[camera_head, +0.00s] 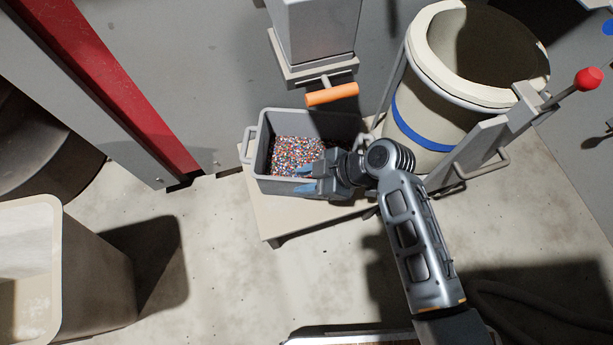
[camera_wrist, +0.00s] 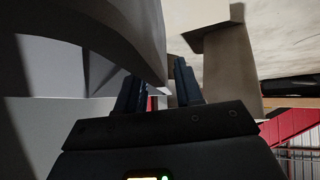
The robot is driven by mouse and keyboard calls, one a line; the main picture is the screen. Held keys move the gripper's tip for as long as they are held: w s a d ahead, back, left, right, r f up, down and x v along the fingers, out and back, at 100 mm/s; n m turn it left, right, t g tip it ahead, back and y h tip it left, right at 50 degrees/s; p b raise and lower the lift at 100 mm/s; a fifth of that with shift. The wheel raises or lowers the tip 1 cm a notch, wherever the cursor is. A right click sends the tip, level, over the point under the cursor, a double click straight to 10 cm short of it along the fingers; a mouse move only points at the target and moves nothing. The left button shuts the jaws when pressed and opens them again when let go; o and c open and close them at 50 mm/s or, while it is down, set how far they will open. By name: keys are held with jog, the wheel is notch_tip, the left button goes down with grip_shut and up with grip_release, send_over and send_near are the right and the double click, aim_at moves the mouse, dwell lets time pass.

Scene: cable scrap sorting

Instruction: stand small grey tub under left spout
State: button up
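The grey tub (camera_head: 349,130) stands upright on a low beige stand (camera_head: 268,223), with multicoloured granules (camera_head: 297,153) inside and a loop handle (camera_head: 250,145) on its left end. A grey spout housing (camera_head: 314,30) with an orange handle (camera_head: 331,94) is above and behind the tub. My gripper (camera_head: 304,179) is at the tub's front rim, right of its middle, its blue fingers pointing left. The fingers look apart; contact with the rim cannot be told. In the wrist view my gripper (camera_wrist: 157,92) shows a gap between its fingers, with a grey curved surface close by.
A cream barrel with a blue band (camera_head: 398,124) stands right of the tub, beside a lever with a red knob (camera_head: 588,78). A red upright (camera_head: 125,85) is at the left. A large beige bin (camera_head: 95,270) stands front left. The floor between bin and stand is clear.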

jog(key=p+v, duration=0.4)
jog(key=v, duration=0.8)
jog(key=s+d+f+m+t+h, duration=0.1)
jog(key=s+d+m+t+h, duration=0.2)
jog(key=s+m, duration=0.3)
jog(key=s+d+f+m+t+h, duration=0.1)
jog(key=s+d+m+t+h, duration=0.25)
jog(key=s, duration=0.55)
jog(key=s+d+r+m+t, duration=0.2)
jog(key=s+r, duration=0.2)
jog(key=r, duration=0.3)
jog(key=s+d+r+m+t+h, duration=0.1)
jog(key=s+d+r+m+t, duration=0.1)
jog(key=r, duration=0.6)
jog(key=s+d+r+m+t+h, duration=0.1)
jog(key=s+r+m+t, duration=0.1)
jog(key=s+r, duration=0.4)
notch_tip(320, 180, up, 2)
jog(key=shift+s+d+r+m+t, duration=0.15)
jog(key=shift+s+d+m+t, duration=0.25)
jog(key=shift+m, duration=0.45)
